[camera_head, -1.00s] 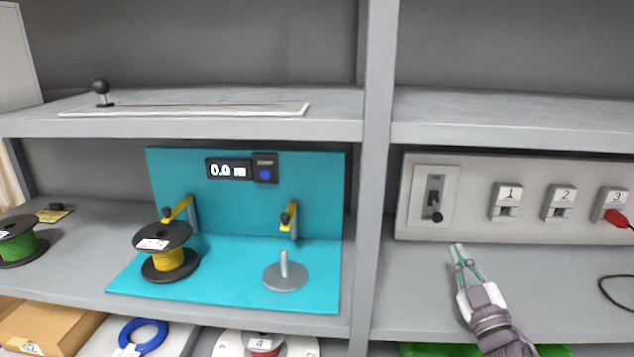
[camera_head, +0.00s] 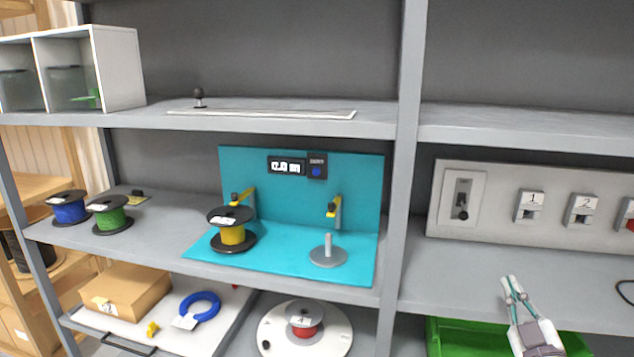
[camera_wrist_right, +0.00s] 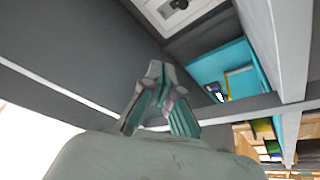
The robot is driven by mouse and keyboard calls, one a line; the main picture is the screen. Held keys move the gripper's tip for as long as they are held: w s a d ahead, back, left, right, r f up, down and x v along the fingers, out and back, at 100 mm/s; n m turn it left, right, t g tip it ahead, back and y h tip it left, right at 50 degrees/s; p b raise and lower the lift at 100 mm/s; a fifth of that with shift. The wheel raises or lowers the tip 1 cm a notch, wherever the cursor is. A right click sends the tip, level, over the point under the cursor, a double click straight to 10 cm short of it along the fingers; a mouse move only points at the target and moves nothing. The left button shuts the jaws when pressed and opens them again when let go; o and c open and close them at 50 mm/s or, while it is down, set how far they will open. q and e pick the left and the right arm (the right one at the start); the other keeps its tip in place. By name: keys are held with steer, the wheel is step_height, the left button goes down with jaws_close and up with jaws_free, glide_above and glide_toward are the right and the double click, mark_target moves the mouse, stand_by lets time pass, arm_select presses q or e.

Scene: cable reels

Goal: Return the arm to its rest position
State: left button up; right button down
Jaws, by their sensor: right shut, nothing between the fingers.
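My right gripper (camera_head: 510,284) is in the lower right of the head view, in front of the right bay of the shelf. Its fingers are together and hold nothing. It also shows in the right wrist view (camera_wrist_right: 155,68), with the fingertips meeting and bare space around them. It touches nothing that I can see. A grey panel (camera_head: 480,226) with a lever switch (camera_head: 461,199) and numbered sockets stands behind it on the shelf. My left gripper is not in any view.
The shelf's grey upright (camera_head: 408,180) divides the bays. A teal measuring station (camera_head: 300,210) holds a yellow cable reel (camera_head: 232,234). Blue (camera_head: 69,208) and green (camera_head: 112,215) reels stand left of it. A green bin (camera_head: 450,338) sits below my right gripper.

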steer(key=s+a+f+m+g+h, duration=0.1)
steer(key=s+a+f+m+g, duration=0.2)
steer(key=s+f+g, duration=0.5)
steer(key=s+a+f+m+g+h, duration=0.15)
steer(key=s+f, duration=0.25)
steer(key=f, duration=0.8)
steer(key=s+a+f+g+y, duration=0.2)
steer(key=s+a+f+g, duration=0.25)
steer(key=s, duration=0.55)
steer(key=s+a+f+g+y, duration=0.2)
steer(key=s+a+f+g, duration=0.3)
steer(key=s, duration=0.4)
step_height(320, 180, down, 24)
steer(key=s+a+r, duration=0.1)
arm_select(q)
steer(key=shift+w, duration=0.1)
arm_select(e)
steer(key=s+d+f+g, duration=0.1)
steer(key=s+d+f, duration=0.1)
steer(key=s+f, duration=1.5)
steer(key=shift+s+d+f+g, duration=0.15)
steer(key=shift+d+f+g, duration=0.2)
steer(key=shift+f+g, duration=0.1)
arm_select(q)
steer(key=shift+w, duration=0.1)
arm_select(e)
steer(key=shift+s, duration=0.1)
